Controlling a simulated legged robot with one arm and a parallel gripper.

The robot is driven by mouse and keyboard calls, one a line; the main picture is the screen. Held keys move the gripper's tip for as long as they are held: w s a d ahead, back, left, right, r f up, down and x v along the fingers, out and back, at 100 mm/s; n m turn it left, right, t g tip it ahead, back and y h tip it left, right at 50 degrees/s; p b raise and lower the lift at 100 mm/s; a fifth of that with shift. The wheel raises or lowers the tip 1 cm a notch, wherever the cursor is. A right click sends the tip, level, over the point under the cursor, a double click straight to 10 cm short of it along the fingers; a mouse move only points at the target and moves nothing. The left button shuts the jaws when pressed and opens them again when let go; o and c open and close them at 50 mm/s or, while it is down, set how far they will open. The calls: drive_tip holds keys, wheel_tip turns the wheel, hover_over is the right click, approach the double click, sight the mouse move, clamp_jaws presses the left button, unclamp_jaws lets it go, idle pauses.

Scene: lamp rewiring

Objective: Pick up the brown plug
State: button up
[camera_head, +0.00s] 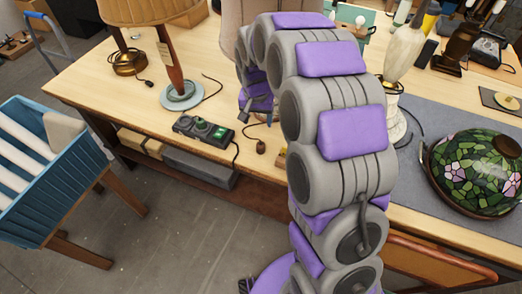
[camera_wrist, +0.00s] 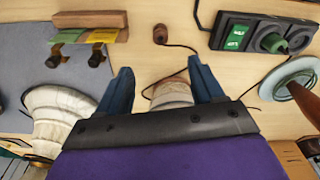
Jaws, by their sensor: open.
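The brown plug (camera_head: 261,146) lies on the wooden table near its front edge, just right of the power box. In the wrist view the plug (camera_wrist: 160,35) is at the top centre, with a thin dark cord running right and back from it. My gripper (camera_wrist: 160,68) is open, its two blue fingers spread apart. The plug lies beyond the fingertips, roughly in line with the gap, and is not touched. In the head view my arm hides most of the gripper.
A small wooden block (camera_wrist: 90,19) with tags is on the plug's other side. A pale lamp body (camera_wrist: 60,115) and a lamp base (camera_wrist: 293,78) flank my gripper. A stained-glass shade (camera_head: 478,172) stands right.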

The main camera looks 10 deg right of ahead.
drive_tip(key=w+f, duration=0.1)
drive_tip(key=b, duration=0.3)
approach(260, 144)
drive_tip(key=f, duration=0.5)
drive_tip(key=shift+w+f, duration=0.35)
drive_tip(key=f, duration=0.1)
drive_tip(key=f+b, duration=0.1)
drive_tip(key=f, duration=0.3)
drive_tip(key=shift+w+d, duration=0.25)
drive_tip(key=shift+d, duration=0.1)
drive_tip(key=c, duration=1.1)
drive_tip(key=shift+r, duration=0.1)
